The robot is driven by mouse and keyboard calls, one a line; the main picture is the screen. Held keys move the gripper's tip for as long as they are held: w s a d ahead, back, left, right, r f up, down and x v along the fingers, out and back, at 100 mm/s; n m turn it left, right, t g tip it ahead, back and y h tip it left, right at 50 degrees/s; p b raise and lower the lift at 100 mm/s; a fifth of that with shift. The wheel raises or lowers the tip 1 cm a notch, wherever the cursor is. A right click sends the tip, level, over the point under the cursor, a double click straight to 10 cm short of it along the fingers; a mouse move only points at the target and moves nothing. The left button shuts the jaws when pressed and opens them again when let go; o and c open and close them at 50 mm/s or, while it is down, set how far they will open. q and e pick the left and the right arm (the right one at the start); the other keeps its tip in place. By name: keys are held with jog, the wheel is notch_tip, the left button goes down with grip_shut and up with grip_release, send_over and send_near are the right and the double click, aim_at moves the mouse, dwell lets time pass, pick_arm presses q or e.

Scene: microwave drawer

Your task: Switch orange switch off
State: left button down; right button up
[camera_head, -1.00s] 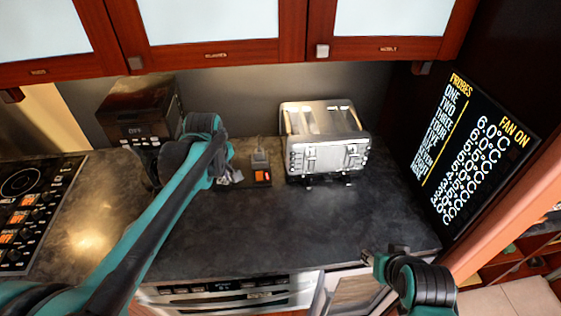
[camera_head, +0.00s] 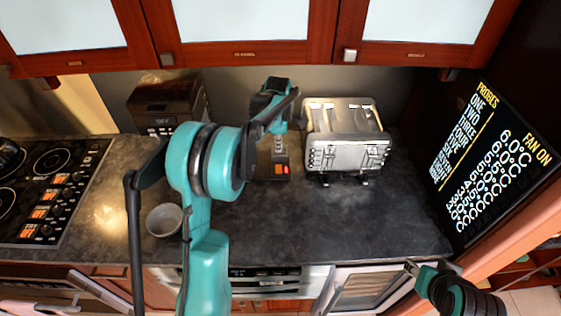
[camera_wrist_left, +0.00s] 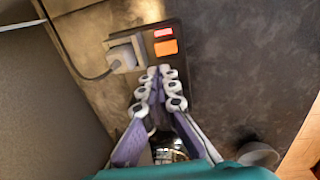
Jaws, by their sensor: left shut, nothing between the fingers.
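The orange switch (camera_head: 281,169) sits on a dark socket panel on the counter, left of the toaster. In the left wrist view the orange switch (camera_wrist_left: 165,47) has a smaller red, lit-looking rectangle (camera_wrist_left: 162,32) just beyond it. My left gripper (camera_wrist_left: 158,72) is shut and empty, its fingertips just short of the switch; I cannot tell if they touch the panel. My right gripper (camera_head: 412,267) is far off at the lower right, over the counter's front edge, too small to read.
A silver toaster (camera_head: 346,140) stands to the right. A dark box-shaped appliance (camera_head: 166,100) and a grey bowl (camera_head: 165,220) are to the left. Cabinets (camera_head: 245,55) hang above. The counter's middle right is clear.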

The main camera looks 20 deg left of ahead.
aim_at(278, 166)
pick_arm(q)
jog(key=shift+f, duration=0.1)
jog(key=f, duration=0.3)
jog(key=f+b, duration=0.1)
jog(key=f, duration=0.2)
jog(key=w+f, duration=0.1)
jog(key=f, duration=0.2)
jog(key=shift+a+f+b, duration=0.25)
jog(key=shift+f+b, duration=0.1)
jog(key=shift+b, duration=0.05)
jog(key=shift+w+a+f+b, duration=0.1)
jog(key=shift+w+f+b, duration=0.1)
jog(key=shift+f+b, duration=0.35)
jog(key=shift+s+r, duration=0.1)
jog(key=shift+r, duration=0.15)
